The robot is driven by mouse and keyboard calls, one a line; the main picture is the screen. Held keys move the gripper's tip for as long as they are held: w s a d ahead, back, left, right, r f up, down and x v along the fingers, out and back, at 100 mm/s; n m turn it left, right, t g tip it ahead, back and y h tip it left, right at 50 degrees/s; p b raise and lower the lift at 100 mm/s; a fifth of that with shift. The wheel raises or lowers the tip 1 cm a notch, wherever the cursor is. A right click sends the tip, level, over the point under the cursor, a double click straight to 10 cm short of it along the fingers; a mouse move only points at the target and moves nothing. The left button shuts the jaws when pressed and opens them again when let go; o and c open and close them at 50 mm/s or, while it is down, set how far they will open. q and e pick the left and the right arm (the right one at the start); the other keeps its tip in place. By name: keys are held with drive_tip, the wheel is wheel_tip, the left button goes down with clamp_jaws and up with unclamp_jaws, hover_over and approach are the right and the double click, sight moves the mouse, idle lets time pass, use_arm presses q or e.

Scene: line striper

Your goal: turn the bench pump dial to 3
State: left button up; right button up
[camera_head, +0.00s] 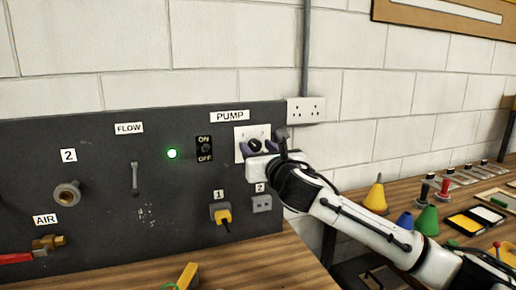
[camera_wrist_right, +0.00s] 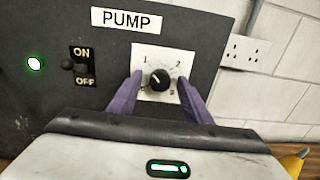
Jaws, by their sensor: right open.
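The pump dial is a round black knob (camera_wrist_right: 160,80) on a white plate (camera_wrist_right: 150,58) under the PUMP label, with the numbers 1, 2 and 3 around it. Its pale mark seems to point up and left, toward the 1. In the head view the dial (camera_head: 255,145) is partly covered by my gripper. My right gripper (camera_wrist_right: 160,79) is open, its purple fingers on either side of the knob with a gap on both sides. In the head view the right gripper (camera_head: 258,147) is at the panel. My left gripper is not in view.
An ON/OFF switch (camera_head: 205,149) and a lit green lamp (camera_head: 172,154) are left of the dial. Sockets with a yellow plug (camera_head: 222,215) are below. A wall socket (camera_head: 306,110) is to the right. Cones (camera_head: 375,196) and trays stand on the right bench.

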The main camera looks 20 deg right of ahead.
drive_tip(key=c, duration=1)
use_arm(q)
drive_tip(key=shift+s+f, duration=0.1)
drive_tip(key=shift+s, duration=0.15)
use_arm(e)
drive_tip(key=shift+c, duration=0.3)
